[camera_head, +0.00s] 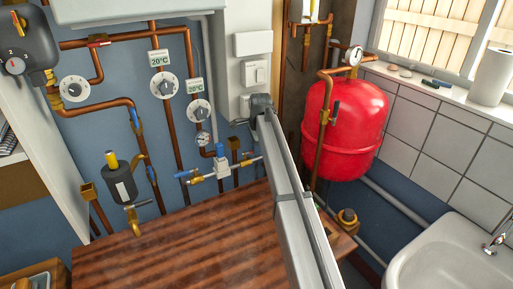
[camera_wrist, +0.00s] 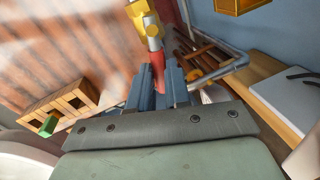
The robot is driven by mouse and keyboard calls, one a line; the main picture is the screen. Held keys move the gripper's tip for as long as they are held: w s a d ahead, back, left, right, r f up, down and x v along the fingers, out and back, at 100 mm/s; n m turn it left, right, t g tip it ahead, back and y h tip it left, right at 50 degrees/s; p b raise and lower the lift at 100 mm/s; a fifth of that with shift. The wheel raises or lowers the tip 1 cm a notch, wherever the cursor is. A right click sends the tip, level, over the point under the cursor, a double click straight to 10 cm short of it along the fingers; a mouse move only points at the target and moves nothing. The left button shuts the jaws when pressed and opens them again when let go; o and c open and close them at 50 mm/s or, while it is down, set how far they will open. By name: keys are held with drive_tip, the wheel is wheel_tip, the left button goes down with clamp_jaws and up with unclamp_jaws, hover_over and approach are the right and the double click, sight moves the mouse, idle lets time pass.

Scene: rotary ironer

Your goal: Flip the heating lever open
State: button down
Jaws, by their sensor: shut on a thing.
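My gripper (camera_wrist: 160,78) shows in the wrist view, its two blue-grey fingers shut on a red handle-like piece (camera_wrist: 158,65). This red piece joins a yellow brass-like fitting (camera_wrist: 147,22) with a silver part, just beyond the fingertips. Its lower end is hidden between the fingers. In the head view I cannot make out the fingers. That view shows a red lever (camera_head: 98,42) on the upper left copper pipe and blue levers on lower pipes, one of them at the left (camera_head: 134,116). I cannot tell for certain which of these is the heating lever.
A brown wooden tabletop (camera_head: 165,250) lies below the pipes. A red tank (camera_head: 342,128) and a white sink (camera_head: 450,255) stand at the right. The wrist view shows a wooden crate (camera_wrist: 68,105) at the left and a tray of tools (camera_wrist: 205,60) at the upper right.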

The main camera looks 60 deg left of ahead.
drive_tip(key=shift+a+n, duration=0.2)
drive_tip(key=shift+n, duration=0.3)
drive_tip(key=c, duration=1.1)
unclamp_jaws()
drive_tip(key=d+r, duration=0.1)
drive_tip(key=r, duration=0.8)
drive_tip(key=d+r, duration=0.1)
drive_tip(key=r, duration=0.3)
drive_tip(key=shift+s+d+r, duration=0.1)
drive_tip(key=shift+d+r, duration=0.15)
drive_tip(key=shift+d, duration=0.1)
